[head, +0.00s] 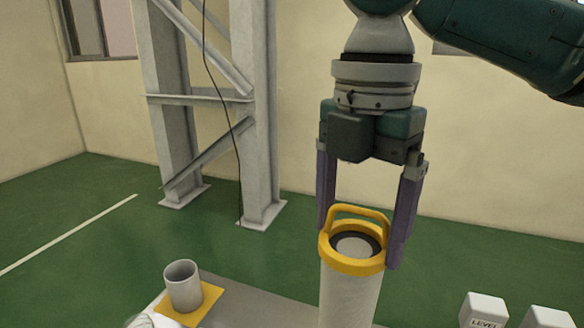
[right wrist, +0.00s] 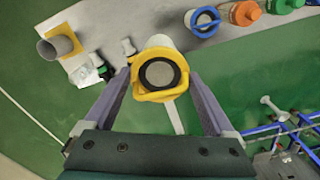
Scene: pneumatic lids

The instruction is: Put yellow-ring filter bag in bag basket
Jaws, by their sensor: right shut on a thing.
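The yellow-ring filter bag (head: 350,290) is a pale, long cylinder with a yellow ring and a raised yellow handle on top. It hangs upright in my right gripper (head: 358,248), whose purple fingers are shut on the ring from both sides. In the right wrist view the yellow ring (right wrist: 142,90) shows between the fingers (right wrist: 160,76). The bag's lower end is cut off in the head view. A grey open cylinder (head: 184,290) stands on a yellow square at lower left; I cannot tell if it is the bag basket. My left gripper is not in view.
A grey bench top (right wrist: 120,22) carries a blue-ringed bag (right wrist: 203,20), an orange-topped item (right wrist: 244,12) and small white pieces (right wrist: 127,46). White blocks (head: 484,310) stand at lower right. A blue frame (right wrist: 290,140) is on the right. Green floor (head: 60,230) is open.

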